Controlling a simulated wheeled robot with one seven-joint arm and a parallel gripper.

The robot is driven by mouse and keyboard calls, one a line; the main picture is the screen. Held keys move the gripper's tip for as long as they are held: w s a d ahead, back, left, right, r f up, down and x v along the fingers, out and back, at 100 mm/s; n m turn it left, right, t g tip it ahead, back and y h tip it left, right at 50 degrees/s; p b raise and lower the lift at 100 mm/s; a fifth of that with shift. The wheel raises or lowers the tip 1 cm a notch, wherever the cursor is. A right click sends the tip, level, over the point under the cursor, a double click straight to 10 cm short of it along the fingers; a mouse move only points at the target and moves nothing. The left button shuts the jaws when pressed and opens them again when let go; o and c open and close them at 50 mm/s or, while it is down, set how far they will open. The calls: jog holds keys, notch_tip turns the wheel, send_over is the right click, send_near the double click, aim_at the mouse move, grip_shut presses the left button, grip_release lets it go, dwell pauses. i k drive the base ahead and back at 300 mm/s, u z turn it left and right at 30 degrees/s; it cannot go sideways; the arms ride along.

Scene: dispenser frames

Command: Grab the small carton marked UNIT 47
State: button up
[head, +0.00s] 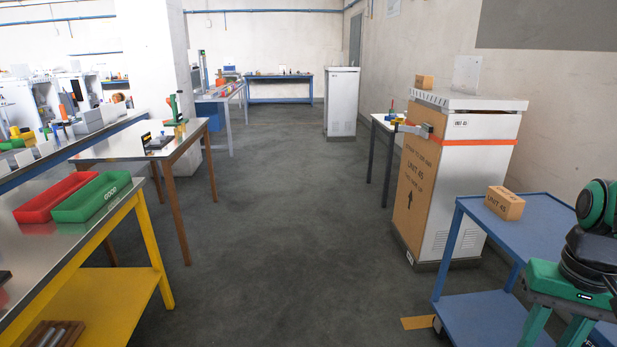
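A small brown carton (504,204) sits on the top shelf of the blue cart at the right; its printed mark looks like UNIT 45, not clearly 47. Another small brown carton (424,82) sits on top of the white cabinet (474,165) behind the cart; its marking is too small to read. I see no carton that clearly reads UNIT 47. Part of my arm, black and green, shows at the right edge beside the cart. My gripper is not in view.
The blue cart (555,222) stands at the right. A large cardboard panel (411,190), strapped in orange, covers the cabinet's left side. A steel-topped yellow table (118,206) with red and green trays stands at the left. The grey floor (275,240) between is clear.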

aim_at(423, 82)
jog(key=u, duration=0.05)
jog(key=i, duration=2.25)
jog(key=z, duration=0.5)
jog(key=i, duration=0.95)
jog(key=z, duration=0.25)
